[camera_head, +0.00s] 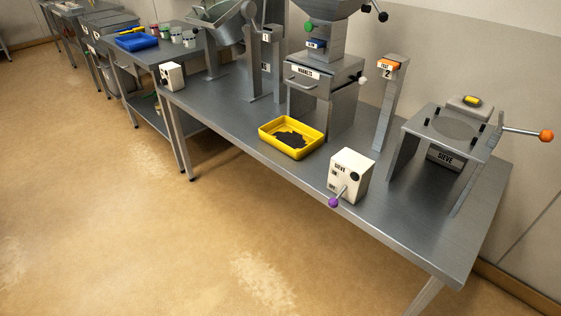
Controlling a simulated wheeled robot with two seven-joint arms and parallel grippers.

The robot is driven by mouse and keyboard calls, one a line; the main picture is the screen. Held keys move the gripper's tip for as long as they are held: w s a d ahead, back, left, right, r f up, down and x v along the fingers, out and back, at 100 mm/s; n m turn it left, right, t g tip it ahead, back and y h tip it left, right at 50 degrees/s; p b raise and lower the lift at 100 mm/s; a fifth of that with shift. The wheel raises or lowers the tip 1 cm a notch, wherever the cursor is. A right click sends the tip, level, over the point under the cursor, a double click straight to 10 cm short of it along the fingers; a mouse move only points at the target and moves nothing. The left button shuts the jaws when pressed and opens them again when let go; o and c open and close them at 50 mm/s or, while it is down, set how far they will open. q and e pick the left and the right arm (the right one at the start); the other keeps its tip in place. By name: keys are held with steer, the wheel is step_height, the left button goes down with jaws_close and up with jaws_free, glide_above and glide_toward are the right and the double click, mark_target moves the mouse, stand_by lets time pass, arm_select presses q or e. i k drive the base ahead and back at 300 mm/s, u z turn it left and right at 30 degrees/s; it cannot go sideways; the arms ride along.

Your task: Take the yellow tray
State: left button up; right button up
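The yellow tray (265,143) sits on the grey metal table (235,125) near its front edge, in front of the magnets unit. It is a shallow open box with a patch of dark granular material on its floor. Nothing is touching it from above, and its near side is close to the table's front edge. Neither of my grippers is in view.
A white sieve switch box (347,176) with a purple-knobbed lever stands right of the tray. The magnets unit (326,82) stands behind it. The sieve stand (449,137) is at the right. A blue tray (137,42) lies on the far table. The floor in front is clear.

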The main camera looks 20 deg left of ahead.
mark_target(296, 139)
steer(key=z, duration=1.25)
steer(key=k, duration=0.15)
steer(key=u, duration=2.45)
steer(key=i, duration=0.8)
steer(key=z, duration=0.55)
steer(key=i, duration=0.75)
steer(key=z, duration=0.85)
